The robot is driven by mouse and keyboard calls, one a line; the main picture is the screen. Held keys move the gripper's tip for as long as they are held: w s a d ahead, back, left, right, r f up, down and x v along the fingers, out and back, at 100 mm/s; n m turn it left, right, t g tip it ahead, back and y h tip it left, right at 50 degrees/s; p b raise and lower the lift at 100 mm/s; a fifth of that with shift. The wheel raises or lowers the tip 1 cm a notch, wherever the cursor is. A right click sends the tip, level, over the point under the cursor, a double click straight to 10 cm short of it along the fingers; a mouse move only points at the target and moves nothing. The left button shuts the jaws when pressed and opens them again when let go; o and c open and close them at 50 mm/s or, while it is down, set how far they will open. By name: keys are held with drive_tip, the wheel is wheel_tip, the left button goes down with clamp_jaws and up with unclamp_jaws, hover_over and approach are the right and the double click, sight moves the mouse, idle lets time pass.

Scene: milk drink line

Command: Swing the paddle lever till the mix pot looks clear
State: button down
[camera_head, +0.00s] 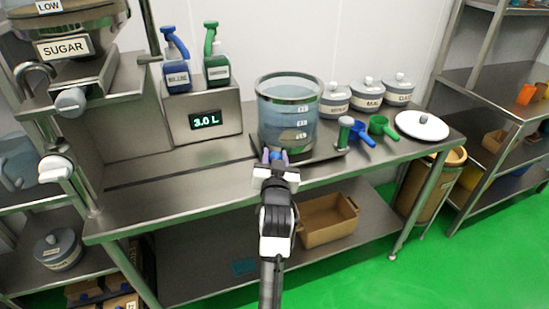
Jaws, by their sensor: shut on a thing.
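The mix pot (288,110) is a clear, bluish round vessel with a metal rim and white level marks. It stands upright on a dark base on the steel bench. The liquid inside looks pale blue, with a tan, cloudy patch low in it. My gripper (275,158) is at the front foot of the pot, shut on a small part there that appears to be the paddle lever. My fingers hide most of that part, so its shape and angle cannot be told.
Blue (361,133) and green (382,126) scoops, lidded jars (366,94) and a white lid (421,126) lie right. The bench's front left is clear.

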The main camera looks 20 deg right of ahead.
drive_tip(key=shift+a, duration=0.1)
drive_tip(key=c, duration=1)
unclamp_jaws()
drive_tip(key=shift+c, duration=0.2)
drive_tip(key=p+v, duration=0.2)
drive_tip(key=v, duration=1.1)
drive_tip(key=shift+s, duration=0.4)
drive_tip(key=shift+a, duration=0.15)
